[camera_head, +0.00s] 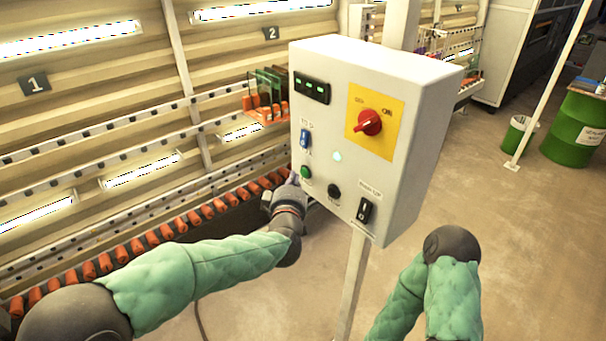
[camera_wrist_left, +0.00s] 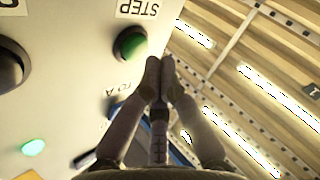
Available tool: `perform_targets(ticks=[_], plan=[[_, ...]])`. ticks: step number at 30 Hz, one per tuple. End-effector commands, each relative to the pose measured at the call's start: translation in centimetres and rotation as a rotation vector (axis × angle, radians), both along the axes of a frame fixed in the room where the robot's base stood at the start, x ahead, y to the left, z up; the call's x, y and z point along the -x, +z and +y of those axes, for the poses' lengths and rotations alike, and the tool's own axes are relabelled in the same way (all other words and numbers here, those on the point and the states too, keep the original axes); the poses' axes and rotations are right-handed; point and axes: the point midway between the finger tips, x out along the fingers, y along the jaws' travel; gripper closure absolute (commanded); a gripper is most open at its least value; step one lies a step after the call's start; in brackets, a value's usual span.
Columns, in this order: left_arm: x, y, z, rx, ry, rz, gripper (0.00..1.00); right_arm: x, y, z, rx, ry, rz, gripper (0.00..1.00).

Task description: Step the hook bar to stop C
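A light grey control box (camera_head: 335,150) stands on a post in the middle of the head view. A green button (camera_head: 306,172) sits low on its left; in the left wrist view the green button (camera_wrist_left: 130,45) is labelled STEP. A blue switch (camera_head: 305,139) is above it in the head view. My left gripper (camera_head: 288,182) is at the box's left edge, beside the green button. In the left wrist view its fingertips (camera_wrist_left: 160,68) are together and empty, close to the button; contact cannot be told. My right gripper is out of view. I cannot tell which part is the hook bar.
The box also has a red rotary switch (camera_head: 369,122), a black button (camera_head: 334,191), a rocker switch (camera_head: 365,210) and a lit indicator (camera_head: 337,156). Orange holders (camera_head: 137,246) line the lower left. Glass panes (camera_head: 268,87) stand behind the box.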

Motion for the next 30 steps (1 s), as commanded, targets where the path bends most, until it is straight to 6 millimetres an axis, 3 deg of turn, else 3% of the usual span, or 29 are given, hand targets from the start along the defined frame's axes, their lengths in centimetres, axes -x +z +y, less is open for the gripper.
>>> perform_targets(ticks=[16, 30], plan=[[2.5, -0.1, 3.6, 0.001, 0.001, -0.001, 1.00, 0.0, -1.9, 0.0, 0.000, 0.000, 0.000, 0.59], [2.9, 0.0, 4.0, 0.000, 0.000, 0.000, 1.00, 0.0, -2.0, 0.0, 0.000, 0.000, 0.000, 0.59]])
